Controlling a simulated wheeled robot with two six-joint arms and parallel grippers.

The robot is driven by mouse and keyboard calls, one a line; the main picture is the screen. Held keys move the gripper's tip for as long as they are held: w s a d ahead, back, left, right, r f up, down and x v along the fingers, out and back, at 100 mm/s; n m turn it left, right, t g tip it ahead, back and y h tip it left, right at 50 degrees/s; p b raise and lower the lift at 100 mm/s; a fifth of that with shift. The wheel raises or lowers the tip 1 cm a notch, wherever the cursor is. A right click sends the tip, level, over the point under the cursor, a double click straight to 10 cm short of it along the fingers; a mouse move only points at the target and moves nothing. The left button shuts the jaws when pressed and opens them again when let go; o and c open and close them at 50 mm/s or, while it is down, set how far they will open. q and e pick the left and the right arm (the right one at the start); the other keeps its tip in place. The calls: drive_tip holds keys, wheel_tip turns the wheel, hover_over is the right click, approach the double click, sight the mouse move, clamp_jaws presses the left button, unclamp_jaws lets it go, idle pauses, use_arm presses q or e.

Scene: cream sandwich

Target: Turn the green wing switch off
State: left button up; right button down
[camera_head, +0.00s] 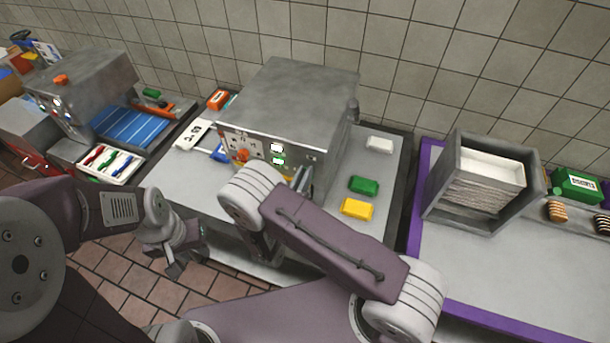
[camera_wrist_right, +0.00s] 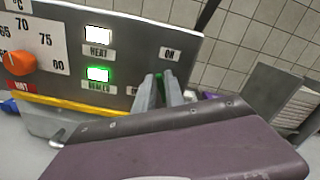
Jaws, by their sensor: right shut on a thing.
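The grey machine (camera_head: 290,95) has a front panel with an orange dial, lit displays and an ON label (camera_wrist_right: 170,54) at its right end. In the right wrist view, a small bit of the green wing switch (camera_wrist_right: 160,77) shows between the fingertips of my right gripper (camera_wrist_right: 164,90), below the ON label. My right gripper is shut on it; the fingers hide most of it, so its angle cannot be told. In the head view, my right gripper (camera_head: 301,178) is at the right end of the panel. My left gripper (camera_head: 180,264) hangs low in front of the counter, away from the machine.
An orange dial (camera_wrist_right: 18,63) and displays marked HEAT (camera_wrist_right: 98,33) and POWER (camera_wrist_right: 98,74) lie left of the switch. Green (camera_head: 364,185) and yellow (camera_head: 357,208) blocks lie on the counter to the right. A grey bin (camera_head: 437,190) stands further right.

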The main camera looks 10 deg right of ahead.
drive_tip(key=n, duration=0.4)
drive_tip(key=f+n, duration=0.1)
drive_tip(key=n, duration=0.7)
drive_tip(key=shift+w+a+f+n, duration=0.2)
drive_tip(key=shift+f+n, duration=0.05)
drive_tip(key=shift+n, duration=0.05)
idle(0.5)
drive_tip(key=c, duration=1.5)
unclamp_jaws()
drive_tip(key=shift+c, duration=0.2)
drive_tip(key=shift+d, duration=0.2)
